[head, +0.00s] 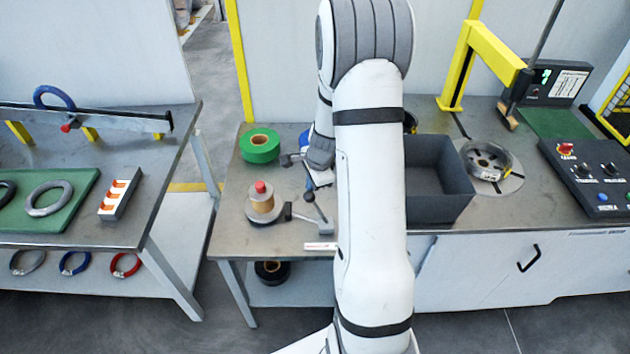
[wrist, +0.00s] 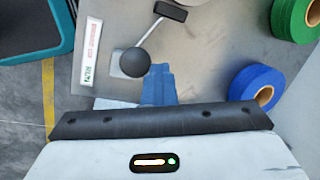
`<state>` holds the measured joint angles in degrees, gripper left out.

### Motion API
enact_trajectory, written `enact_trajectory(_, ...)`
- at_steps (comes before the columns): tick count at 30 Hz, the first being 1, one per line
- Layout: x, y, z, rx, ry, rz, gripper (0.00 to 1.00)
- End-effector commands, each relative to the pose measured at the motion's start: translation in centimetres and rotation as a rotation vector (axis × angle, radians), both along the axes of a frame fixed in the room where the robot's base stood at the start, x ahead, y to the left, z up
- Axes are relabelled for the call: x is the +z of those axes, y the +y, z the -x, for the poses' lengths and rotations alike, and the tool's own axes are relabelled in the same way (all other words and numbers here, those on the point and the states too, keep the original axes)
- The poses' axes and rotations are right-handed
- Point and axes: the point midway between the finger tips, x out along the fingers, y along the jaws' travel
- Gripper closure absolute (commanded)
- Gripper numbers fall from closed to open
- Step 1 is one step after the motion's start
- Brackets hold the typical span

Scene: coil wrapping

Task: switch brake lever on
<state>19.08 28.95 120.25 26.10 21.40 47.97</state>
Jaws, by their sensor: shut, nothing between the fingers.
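The brake lever (wrist: 145,38) shows in the wrist view as a thin metal rod with a dark ball knob (wrist: 134,61) and a black block at its upper end. In the head view, the lever (head: 316,209) is beside the spool stand (head: 262,213), just left of my arm. My gripper (wrist: 158,82) is shut and empty. Its blue-grey fingers are just below and right of the knob in the wrist view; I cannot tell whether they touch it. My arm partly hides this area in the head view.
A green roll (head: 260,146) and a blue roll (wrist: 256,86) stand on the table. A dark bin (head: 440,180) is right of my arm. The left table holds rings (head: 48,198).

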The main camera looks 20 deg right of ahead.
Motion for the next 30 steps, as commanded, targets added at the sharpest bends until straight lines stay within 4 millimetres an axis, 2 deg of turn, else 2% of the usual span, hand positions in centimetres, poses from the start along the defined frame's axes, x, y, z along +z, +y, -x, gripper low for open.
enact_trajectory(1,0.1,1.4,1.0,0.013,0.034,-0.024,1.00)
enact_trajectory(9,4.4,3.1,0.1,0.012,0.022,-0.019,1.00)
enact_trajectory(15,6.7,4.4,-0.6,0.011,0.012,-0.014,1.00)
enact_trajectory(21,7.8,5.1,-1.0,0.008,0.007,-0.013,1.00)
enact_trajectory(30,7.8,5.2,-1.1,0.007,0.004,-0.012,1.00)
